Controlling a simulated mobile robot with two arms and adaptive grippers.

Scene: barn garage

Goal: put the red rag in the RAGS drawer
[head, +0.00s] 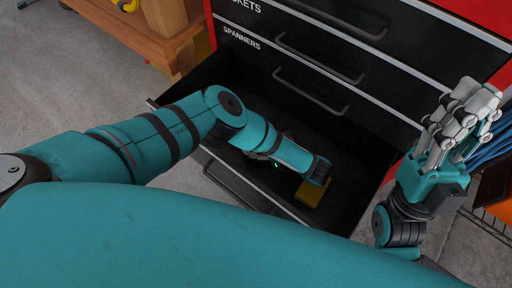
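An open black drawer (352,185) pulls out from the tool cabinet; its label does not show. My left arm reaches down into it, and its wrist hides the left gripper. A small yellow thing (311,195) lies in the drawer just below that wrist; I cannot tell whether the gripper touches it. I do not see a red rag. My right gripper (466,112) is raised at the right, outside the drawer, with its grey fingers pointing up. Nothing shows in its fingers, but their spread is unclear.
The black drawer fronts above, one labelled SPANNERS (241,37), are shut. The cabinet's red side (484,14) shows at the upper right. A wooden bench (150,35) stands at the upper left. Blue cables (492,148) and an orange thing (500,212) are beyond my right gripper. Concrete floor lies at left.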

